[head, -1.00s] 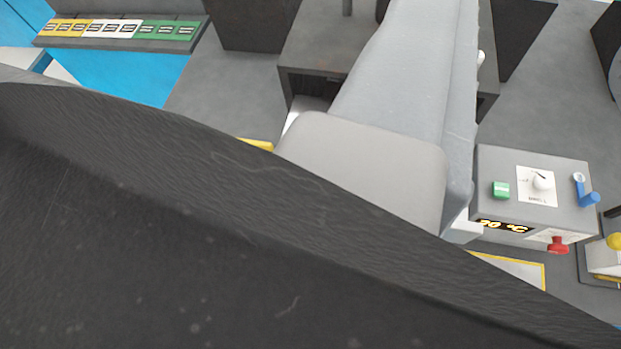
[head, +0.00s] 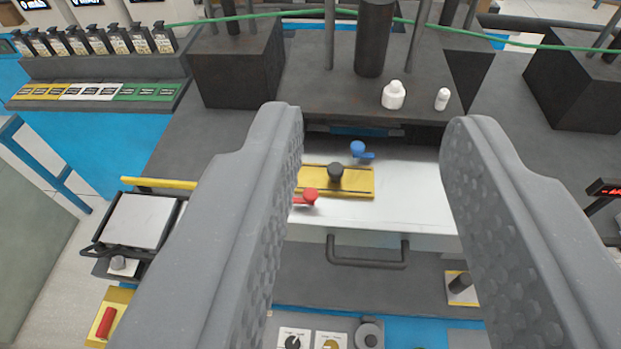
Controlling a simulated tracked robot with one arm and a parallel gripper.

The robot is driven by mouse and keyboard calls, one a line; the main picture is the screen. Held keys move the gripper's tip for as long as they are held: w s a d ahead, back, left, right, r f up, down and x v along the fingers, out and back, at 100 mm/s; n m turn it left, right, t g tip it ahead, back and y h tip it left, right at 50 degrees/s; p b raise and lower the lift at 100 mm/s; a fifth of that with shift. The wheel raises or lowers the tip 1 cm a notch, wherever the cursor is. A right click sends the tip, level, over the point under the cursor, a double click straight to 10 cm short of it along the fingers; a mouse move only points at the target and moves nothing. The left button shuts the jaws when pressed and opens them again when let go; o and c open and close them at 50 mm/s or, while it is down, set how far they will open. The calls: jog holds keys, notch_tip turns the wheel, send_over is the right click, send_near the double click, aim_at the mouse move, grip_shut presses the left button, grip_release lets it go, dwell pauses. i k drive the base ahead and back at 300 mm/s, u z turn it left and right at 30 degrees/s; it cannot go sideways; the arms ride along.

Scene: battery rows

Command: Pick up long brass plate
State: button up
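A long brass-yellow plate (head: 352,190) with a black knob (head: 336,172) in its middle lies on a white surface, seen between my fingers in the head view. Its left end meets the edge of my left finger in the picture, so I cannot tell if more is hidden. A red knob (head: 310,196) is at its near left edge, and a blue knob (head: 358,149) is just beyond it. My gripper (head: 375,122) is open and empty, with its two grey fingers wide apart on either side of the plate in the picture.
The white surface (head: 410,205) has a dark bar handle (head: 368,262) at its front. A dark machine (head: 450,75) with posts and two white bottles stands behind. A flat-plate device (head: 140,220) is at left. Control knobs (head: 368,335) line the near edge. A green cable crosses the back.

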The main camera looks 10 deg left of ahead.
aim_at(334, 179)
jog(key=u, duration=0.05)
jog(key=i, duration=0.5)
jog(key=u, duration=0.5)
jog(key=k, duration=1.3)
jog(key=u, duration=0.7)
jog(key=i, duration=1.75)
jog(key=z, duration=0.8)
